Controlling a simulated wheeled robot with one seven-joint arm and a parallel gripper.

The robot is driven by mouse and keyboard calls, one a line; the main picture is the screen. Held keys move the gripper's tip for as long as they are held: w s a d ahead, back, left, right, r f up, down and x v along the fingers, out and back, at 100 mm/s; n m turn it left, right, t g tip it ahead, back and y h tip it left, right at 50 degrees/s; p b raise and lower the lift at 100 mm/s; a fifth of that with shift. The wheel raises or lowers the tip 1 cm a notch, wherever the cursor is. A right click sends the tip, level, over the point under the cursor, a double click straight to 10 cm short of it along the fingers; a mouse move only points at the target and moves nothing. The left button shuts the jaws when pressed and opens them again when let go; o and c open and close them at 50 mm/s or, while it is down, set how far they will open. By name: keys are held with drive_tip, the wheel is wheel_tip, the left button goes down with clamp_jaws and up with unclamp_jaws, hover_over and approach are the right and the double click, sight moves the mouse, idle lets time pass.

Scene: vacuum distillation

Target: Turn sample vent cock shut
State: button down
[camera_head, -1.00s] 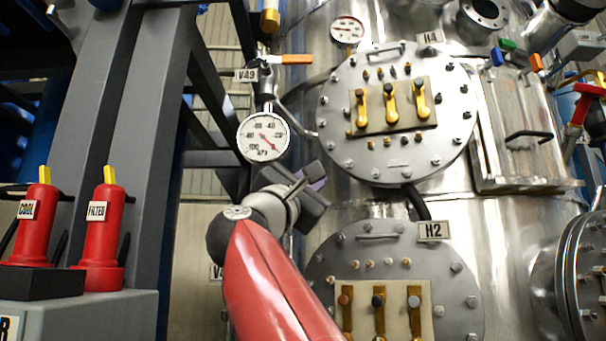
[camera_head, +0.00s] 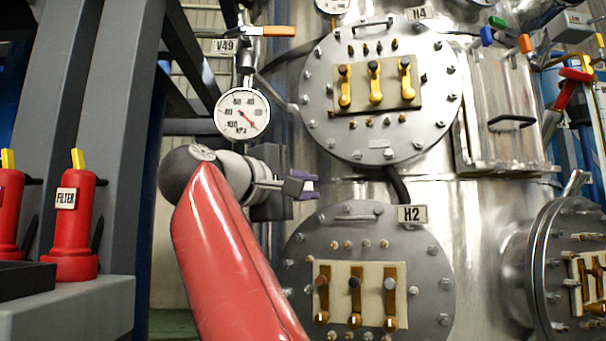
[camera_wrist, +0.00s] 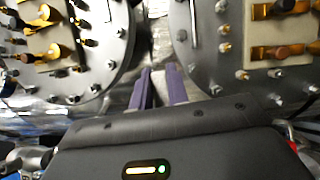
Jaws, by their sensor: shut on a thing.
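My gripper (camera_head: 306,185) is in front of the vessel, between the upper round flange and the H2 flange, at their left edges. Its purple fingertips point right in the head view. In the wrist view the two purple fingers (camera_wrist: 158,86) lie close together with a narrow gap. An orange-handled cock (camera_head: 278,32) tagged V49 is at the upper left, above a round gauge (camera_head: 242,115), apart from my gripper.
A hinged door (camera_head: 510,110) and another flange (camera_head: 550,255) stand on the right. Red filter housings (camera_head: 72,225) stand on the left. A dark hose (camera_head: 398,185) runs between the flanges.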

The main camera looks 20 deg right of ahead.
drive_tip(key=shift+f+m+y, duration=0.25)
drive_tip(key=shift+m+y, duration=0.05)
drive_tip(key=shift+f, duration=0.1)
drive_tip(key=c, duration=1.4)
unclamp_jaws()
drive_tip(key=shift+o, duration=0.2)
drive_tip(key=v, duration=0.7)
drive_tip(key=shift+s+a, duration=0.15)
drive_tip(key=shift+a, duration=0.2)
